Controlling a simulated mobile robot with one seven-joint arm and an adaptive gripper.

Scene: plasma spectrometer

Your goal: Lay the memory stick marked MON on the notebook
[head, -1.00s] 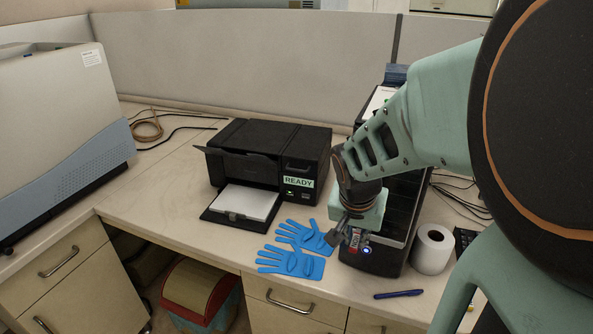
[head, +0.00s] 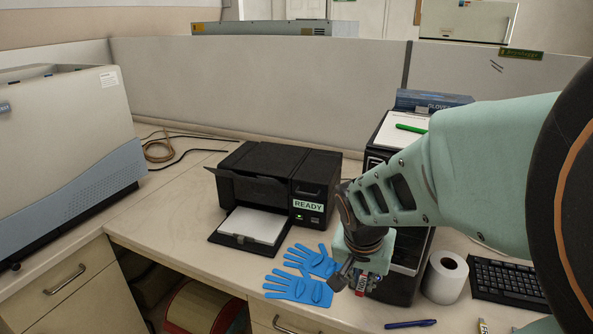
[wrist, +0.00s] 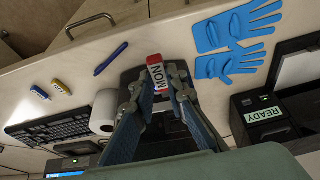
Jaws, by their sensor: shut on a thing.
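The memory stick marked MON (wrist: 157,75), red and white with a dark lower end, is between my fingertips in the wrist view. My gripper (wrist: 161,88) is shut on it. In the head view my gripper (head: 354,277) is in front of the black tower, and the stick (head: 362,284) shows as a small red and white piece. A white pad (head: 395,137) with a green pen across it lies on top of the tower; it looks like the notebook, but I cannot read any marking. My arm hides part of the tower and the pad's right side.
The black tower (head: 402,288) stands between blue gloves (head: 299,288) and a paper roll (head: 444,277). A printer (head: 275,185) is behind the gloves. A keyboard (head: 508,282), a blue pen (head: 410,323) and two other small sticks (wrist: 62,86) lie to the tower's right.

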